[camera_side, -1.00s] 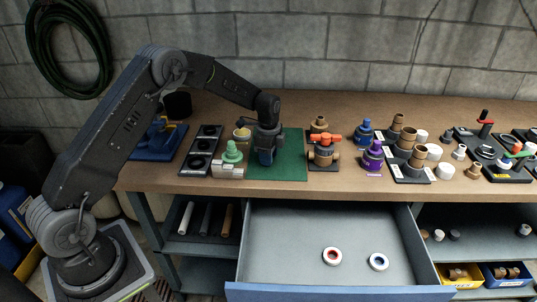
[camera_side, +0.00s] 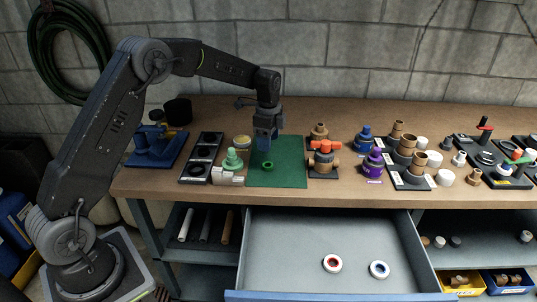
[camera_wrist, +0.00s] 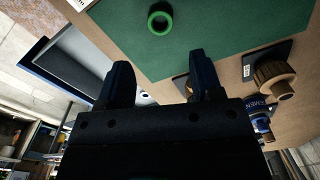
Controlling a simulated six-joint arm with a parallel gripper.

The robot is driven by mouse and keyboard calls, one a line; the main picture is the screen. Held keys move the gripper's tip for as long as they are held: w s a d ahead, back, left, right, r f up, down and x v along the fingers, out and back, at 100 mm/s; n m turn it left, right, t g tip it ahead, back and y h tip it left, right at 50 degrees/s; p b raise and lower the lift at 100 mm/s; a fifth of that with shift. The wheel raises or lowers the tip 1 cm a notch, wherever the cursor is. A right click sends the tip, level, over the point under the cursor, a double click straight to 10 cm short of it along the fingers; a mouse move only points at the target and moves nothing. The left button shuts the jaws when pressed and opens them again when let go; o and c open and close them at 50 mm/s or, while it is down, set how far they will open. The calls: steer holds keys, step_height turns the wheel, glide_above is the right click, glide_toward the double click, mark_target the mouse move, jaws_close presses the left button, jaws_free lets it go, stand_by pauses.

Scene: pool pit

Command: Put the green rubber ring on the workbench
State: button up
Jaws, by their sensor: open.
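The green rubber ring (camera_side: 267,167) lies flat on the dark green mat (camera_side: 290,177) on the workbench (camera_side: 220,113). It also shows in the wrist view (camera_wrist: 160,22), near the top, on the mat and clear of the fingers. My gripper (camera_side: 266,147) is above the mat, higher than the ring and a little behind it in the side view. In the wrist view its two dark fingers (camera_wrist: 160,80) are spread apart with nothing between them.
A light green fitting (camera_side: 232,159) and white blocks stand left of the mat. A brown valve with an orange handle (camera_side: 323,150) stands right of it. The open drawer (camera_side: 290,250) below holds a red-and-white roll (camera_side: 332,263) and a blue-and-white roll (camera_side: 379,269).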

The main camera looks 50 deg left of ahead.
steer(key=s+d+r+n+t, duration=0.1)
steer(key=s+d+r+n, duration=0.15)
steer(key=r, duration=0.45)
steer(key=s+d+r+n, duration=0.1)
steer(key=s+d+r, duration=0.1)
steer(key=s+r, duration=0.3)
steer(key=s+d+r+n+t, duration=0.25)
steer(key=s+r, duration=0.35)
steer(key=s, duration=0.3)
steer(key=s+d+f+n+t, duration=0.1)
steer(key=s+d+n, duration=0.1)
steer(key=s, duration=0.6)
steer(key=s+d+f+n+t, duration=0.1)
steer(key=s+n, duration=0.3)
steer(key=s, duration=0.4)
steer(key=shift+d+f+n, duration=0.3)
steer(key=shift+d+f, duration=0.35)
